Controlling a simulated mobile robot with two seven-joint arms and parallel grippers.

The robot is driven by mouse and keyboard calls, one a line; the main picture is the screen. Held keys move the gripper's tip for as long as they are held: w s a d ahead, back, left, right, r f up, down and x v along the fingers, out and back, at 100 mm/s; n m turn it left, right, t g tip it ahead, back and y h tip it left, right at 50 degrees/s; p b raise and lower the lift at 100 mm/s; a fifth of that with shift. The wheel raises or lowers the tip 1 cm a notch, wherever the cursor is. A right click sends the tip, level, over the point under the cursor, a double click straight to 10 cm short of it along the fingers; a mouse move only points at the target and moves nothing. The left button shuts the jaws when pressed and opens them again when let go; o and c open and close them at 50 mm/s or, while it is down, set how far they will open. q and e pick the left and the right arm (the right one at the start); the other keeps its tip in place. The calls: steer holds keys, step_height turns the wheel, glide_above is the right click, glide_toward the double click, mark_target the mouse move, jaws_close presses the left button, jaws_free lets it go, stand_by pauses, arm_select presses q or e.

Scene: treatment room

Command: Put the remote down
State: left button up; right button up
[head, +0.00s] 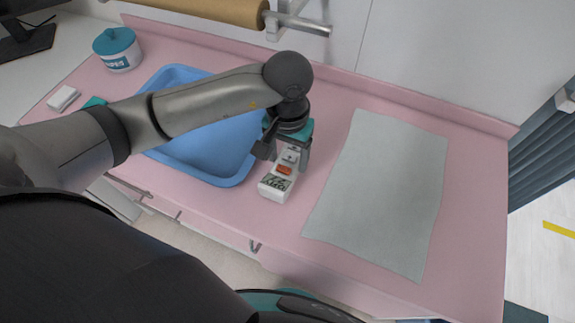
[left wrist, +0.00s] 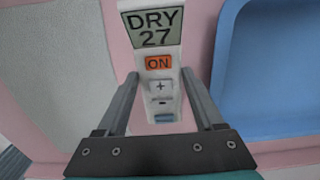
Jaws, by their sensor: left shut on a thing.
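The remote (head: 275,185) is white with a display and an orange button. In the left wrist view the remote (left wrist: 158,83) shows "DRY 27" and "ON", with plus and minus buttons below. My left gripper (head: 281,153) is shut on the remote, with one finger along each side; the fingers also show in the left wrist view (left wrist: 158,85). The remote is over the pink counter (head: 234,207), between the blue tray and the grey-green cloth. I cannot tell whether it touches the counter. My right gripper is not in view.
The blue tray (head: 237,180) stands just left of the remote. The flat cloth (head: 385,190) lies to the right. A wipes tub (head: 120,60) and a small white block (head: 63,98) are at the left. A paper roll (head: 215,10) hangs at the back.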

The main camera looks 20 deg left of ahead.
mark_target(288, 162)
arm_select(q)
steer(key=shift+f, duration=2.2)
steer(key=shift+f+b, duration=0.2)
steer(key=shift+b, duration=0.15)
steer(key=o, duration=1.5)
steer(key=shift+r, duration=0.1)
